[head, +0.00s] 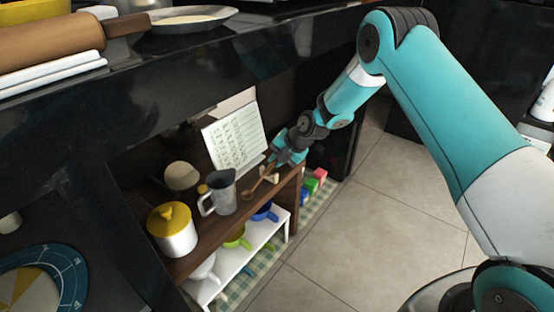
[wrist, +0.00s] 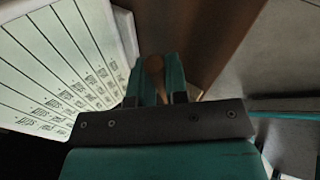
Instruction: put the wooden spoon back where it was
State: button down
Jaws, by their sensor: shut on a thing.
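The wooden spoon (head: 252,192) is at the right end of the brown shelf top in the head view. My gripper (head: 272,170) is shut on it, close to the shelf surface. In the wrist view the spoon (wrist: 154,68) shows as a brown strip between the two teal fingers of my gripper (wrist: 157,75). Whether the spoon touches the shelf I cannot tell. Part of it is hidden by the fingers.
The brown shelf top (head: 205,240) also holds a clear jug (head: 222,192), a yellow-lidded canister (head: 173,230) and a pale round thing (head: 181,175). A lined sheet (head: 235,138) stands behind, close to my gripper.

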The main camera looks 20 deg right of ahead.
jog(key=c, duration=1.1)
grip_release()
jog(key=shift+o, duration=0.2)
jog(key=p+v, duration=0.5)
jog(key=v, duration=1.2)
jog(key=s+a+r+m+g, duration=0.1)
jog(key=s+a+r+m, duration=0.4)
jog(key=s+r, duration=0.25)
jog(key=s+a+r+m+g, duration=0.2)
jog(key=s+a+r+m, duration=0.35)
jog(key=s, duration=0.35)
jog(key=s+a+r+m+g+h, duration=0.1)
jog(key=s+r+m, duration=0.1)
jog(key=s+m, duration=0.5)
jog(key=s+r+m+g, duration=0.1)
jog(key=s+r+m, duration=0.2)
jog(key=s, duration=0.7)
notch_tip(320, 180, up, 32)
jog(key=p, duration=3.2)
